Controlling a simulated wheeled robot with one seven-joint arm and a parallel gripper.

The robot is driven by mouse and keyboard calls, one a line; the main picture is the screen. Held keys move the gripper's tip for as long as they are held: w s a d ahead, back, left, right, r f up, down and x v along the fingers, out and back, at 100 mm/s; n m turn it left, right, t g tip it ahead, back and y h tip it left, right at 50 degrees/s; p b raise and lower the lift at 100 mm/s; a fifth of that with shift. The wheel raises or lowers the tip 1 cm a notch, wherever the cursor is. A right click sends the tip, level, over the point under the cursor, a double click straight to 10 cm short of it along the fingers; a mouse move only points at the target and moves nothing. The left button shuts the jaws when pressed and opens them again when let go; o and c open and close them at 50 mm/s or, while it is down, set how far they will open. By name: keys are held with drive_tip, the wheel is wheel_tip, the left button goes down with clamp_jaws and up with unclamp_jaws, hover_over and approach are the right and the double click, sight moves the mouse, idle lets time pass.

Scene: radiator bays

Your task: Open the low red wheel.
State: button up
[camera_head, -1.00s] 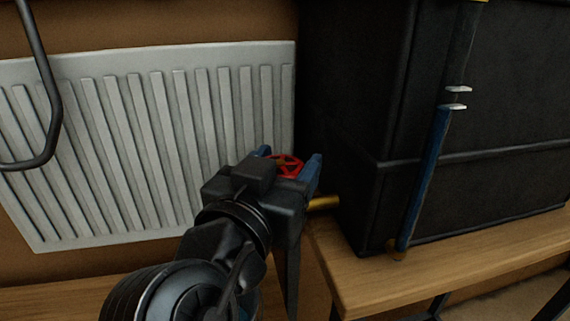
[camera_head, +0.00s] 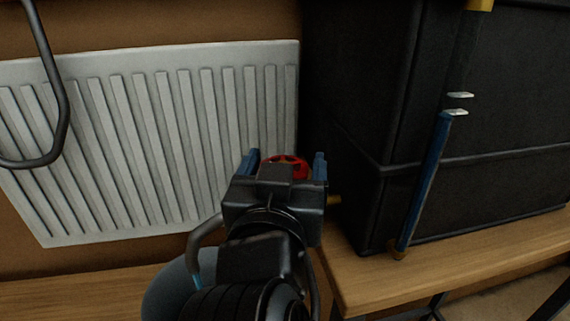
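The red wheel (camera_head: 287,161) shows at the lower right corner of the white radiator, partly hidden behind my gripper. A short piece of brass pipe (camera_head: 334,200) shows just right of my gripper. My gripper (camera_head: 285,164) has its two blue fingers spread apart, one on each side of the wheel. I cannot tell whether the fingers touch the rim.
The white radiator (camera_head: 150,140) hangs on the brown wall. A large black case (camera_head: 470,190) stands on a wooden bench (camera_head: 450,260) close to the right of my gripper. A blue strap-like bar (camera_head: 425,185) runs down its front. A dark bent tube (camera_head: 62,90) hangs at the upper left.

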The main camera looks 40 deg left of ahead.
drive_tip(key=shift+o, duration=0.8)
drive_tip(key=b+v, duration=0.1)
drive_tip(key=v, duration=0.6)
drive_tip(key=shift+s+d+b, duration=0.15)
drive_tip(key=shift+s+b, duration=0.25)
